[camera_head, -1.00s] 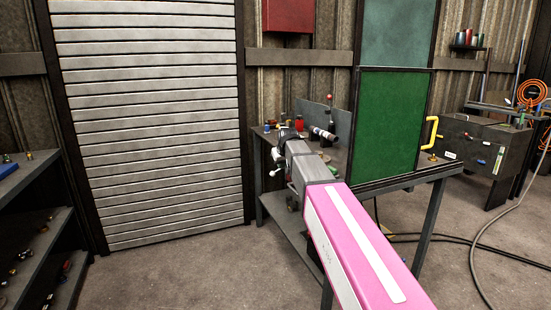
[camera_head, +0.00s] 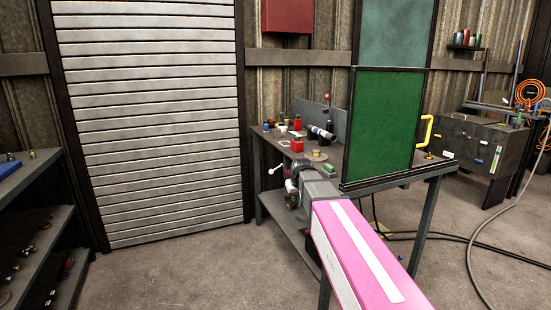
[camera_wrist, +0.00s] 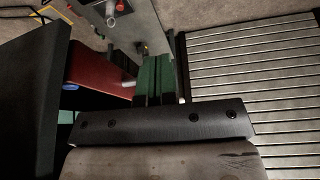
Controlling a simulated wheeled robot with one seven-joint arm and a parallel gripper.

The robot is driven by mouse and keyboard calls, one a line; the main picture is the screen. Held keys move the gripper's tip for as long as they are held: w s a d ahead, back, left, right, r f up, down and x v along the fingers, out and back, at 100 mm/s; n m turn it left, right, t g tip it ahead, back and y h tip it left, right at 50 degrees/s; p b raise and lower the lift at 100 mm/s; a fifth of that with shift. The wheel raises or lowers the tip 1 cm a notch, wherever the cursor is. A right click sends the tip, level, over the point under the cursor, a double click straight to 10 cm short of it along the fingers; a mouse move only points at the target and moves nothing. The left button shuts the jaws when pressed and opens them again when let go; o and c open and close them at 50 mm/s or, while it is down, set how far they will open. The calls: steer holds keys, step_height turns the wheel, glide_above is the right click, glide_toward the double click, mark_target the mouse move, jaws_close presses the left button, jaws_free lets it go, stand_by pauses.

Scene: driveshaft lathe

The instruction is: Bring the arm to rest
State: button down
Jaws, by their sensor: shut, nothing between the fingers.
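My arm (camera_head: 355,255) reaches from the lower right toward the workbench, its pink link leading to a grey end section. The end of the arm is low at the bench's front left edge, and my gripper's fingers are too small or hidden to make out in the head view. In the wrist view a dark bar with screws (camera_wrist: 165,122), seemingly part of my gripper (camera_wrist: 160,104), crosses the lower middle. My gripper is shut, with nothing seen held in it.
The workbench (camera_head: 400,182) carries a green panel (camera_head: 385,125), a dark cylindrical part (camera_head: 320,132) and small red items (camera_head: 297,145). A slatted shutter (camera_head: 150,120) stands behind on the left. Shelves (camera_head: 35,205) are at far left. Open floor (camera_head: 180,275) lies between; cables cross it at right.

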steer(key=s+d+f+m+g, duration=0.1)
steer(key=s+d+f, duration=0.2)
steer(key=s+f, duration=0.3)
steer(key=s+d+f+m+g, duration=0.1)
steer(key=s+d+f, duration=0.3)
steer(key=s, duration=0.6)
steer(key=s+d+f+m+g+h, duration=0.1)
steer(key=s+d+f+g, duration=0.1)
steer(key=s+f, duration=0.6)
steer(key=shift+d, duration=0.7)
steer(key=shift+f, duration=0.1)
